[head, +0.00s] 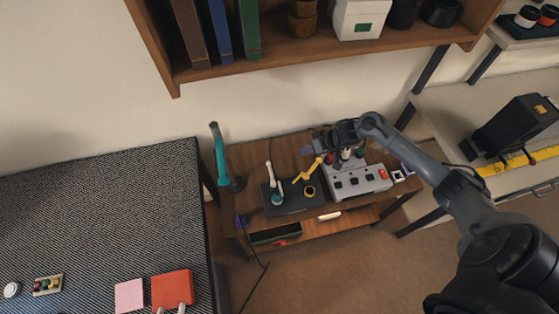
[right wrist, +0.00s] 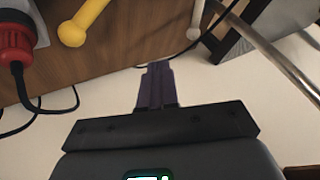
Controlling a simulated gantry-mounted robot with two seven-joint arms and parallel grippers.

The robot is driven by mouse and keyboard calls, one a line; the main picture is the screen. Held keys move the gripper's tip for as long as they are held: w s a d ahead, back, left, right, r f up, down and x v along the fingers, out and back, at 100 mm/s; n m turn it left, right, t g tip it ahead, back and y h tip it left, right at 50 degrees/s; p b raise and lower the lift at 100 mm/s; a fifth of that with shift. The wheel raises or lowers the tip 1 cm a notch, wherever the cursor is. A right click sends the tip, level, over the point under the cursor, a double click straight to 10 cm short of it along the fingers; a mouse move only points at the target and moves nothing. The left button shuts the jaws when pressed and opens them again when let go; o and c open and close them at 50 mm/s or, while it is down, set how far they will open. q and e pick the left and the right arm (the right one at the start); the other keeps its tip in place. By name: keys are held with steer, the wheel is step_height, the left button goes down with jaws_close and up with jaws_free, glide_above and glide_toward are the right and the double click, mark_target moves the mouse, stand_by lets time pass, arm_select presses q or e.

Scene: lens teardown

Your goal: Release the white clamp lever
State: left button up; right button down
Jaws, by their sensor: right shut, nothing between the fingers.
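The white clamp lever (head: 269,175) stands nearly upright over a teal-ringed part at the left of a dark base plate (head: 293,209). The yellow lever (head: 306,171) slants up to the right from the same plate. My right gripper (head: 307,150) is above and behind the plate, to the right of the white lever and apart from it. In the right wrist view its purple fingers (right wrist: 156,86) are shut and empty. The rounded yellow end (right wrist: 72,34) shows there at upper left, and a white rod end (right wrist: 196,30), probably the white lever, at upper right.
A grey control box (head: 357,181) with knobs stands right of the plate. A teal upright tool (head: 219,156) stands at the left. A red plug (right wrist: 14,45) with a black cable shows in the right wrist view. A wooden shelf (head: 330,48) hangs above.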

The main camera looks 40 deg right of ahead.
steer(key=shift+w+f, duration=0.1)
steer(key=shift+f, duration=0.05)
steer(key=w+a+f+b, duration=0.3)
steer(key=w+a+f, duration=0.3)
steer(key=a, duration=0.1)
steer(key=shift+a+f, duration=0.25)
steer(key=shift+f, duration=0.05)
stand_by(0.5)
